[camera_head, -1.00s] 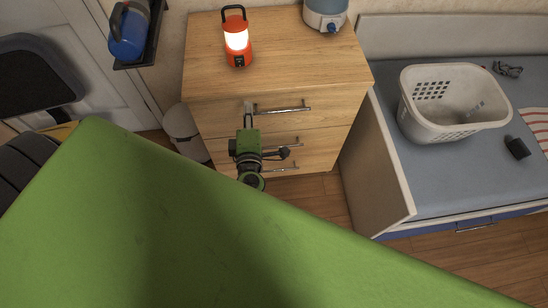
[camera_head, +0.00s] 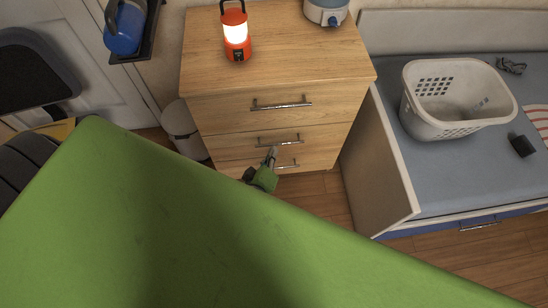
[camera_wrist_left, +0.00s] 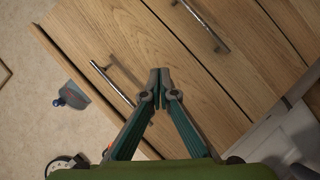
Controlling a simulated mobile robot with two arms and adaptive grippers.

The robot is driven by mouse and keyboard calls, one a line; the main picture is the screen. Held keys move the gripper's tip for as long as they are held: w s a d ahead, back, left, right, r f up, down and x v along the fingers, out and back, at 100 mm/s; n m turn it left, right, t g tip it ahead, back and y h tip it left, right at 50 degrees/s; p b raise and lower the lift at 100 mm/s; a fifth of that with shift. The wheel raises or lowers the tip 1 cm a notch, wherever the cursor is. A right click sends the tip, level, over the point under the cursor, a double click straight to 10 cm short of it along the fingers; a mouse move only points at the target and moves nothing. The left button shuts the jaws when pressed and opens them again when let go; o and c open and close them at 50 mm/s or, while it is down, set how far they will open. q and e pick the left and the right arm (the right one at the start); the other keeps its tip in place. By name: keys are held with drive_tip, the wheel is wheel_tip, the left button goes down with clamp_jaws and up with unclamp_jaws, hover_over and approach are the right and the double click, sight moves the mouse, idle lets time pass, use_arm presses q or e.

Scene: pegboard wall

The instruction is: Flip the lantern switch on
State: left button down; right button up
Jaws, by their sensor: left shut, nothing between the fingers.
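The orange-red lantern (camera_head: 236,36) stands upright on the wooden dresser (camera_head: 295,42), and its white body glows brightly. A dark switch panel (camera_head: 238,56) shows at the front of its base; the switch position is too small to tell. My left gripper (camera_head: 272,152) is in front of the dresser's lower drawers, well below the lantern and apart from it. In the left wrist view the left gripper (camera_wrist_left: 164,72) is shut and empty, its fingertips together before the drawer fronts. The lantern is not in the wrist view. My right gripper is not in view.
A blue and white container (camera_head: 326,12) stands on the dresser's back right. Metal drawer handles (camera_head: 282,105) stick out in front. A white basket (camera_head: 452,128) sits on the bed at right. A bin (camera_head: 182,130) stands left of the dresser. The dresser top's front is clear.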

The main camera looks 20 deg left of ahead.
use_arm(q)
drive_tip(key=s+d+f+m+g+h, duration=0.1)
drive_tip(key=s+d+f+m, duration=0.1)
drive_tip(key=f, duration=0.4)
drive_tip(key=shift+s+f+m+h+b, duration=0.3)
drive_tip(key=shift+s+m, duration=0.2)
drive_tip(key=shift+s, duration=0.15)
drive_tip(key=shift+d, duration=0.1)
drive_tip(key=s+d+f+m+g+h, duration=0.15)
drive_tip(key=s+f+m+g, duration=0.5)
drive_tip(key=s+f, duration=0.85)
drive_tip(key=s+a+f+m+g, duration=0.2)
drive_tip(key=s+a+f+m, duration=0.1)
drive_tip(key=s, duration=0.7)
drive_tip(key=s+a+f+m+g+y, duration=0.1)
drive_tip(key=s+a+f+m+g, duration=0.2)
drive_tip(key=s, duration=0.7)
drive_tip(key=shift+a+f, duration=0.6)
drive_tip(key=shift+f, duration=0.35)
drive_tip(key=shift+w, duration=0.15)
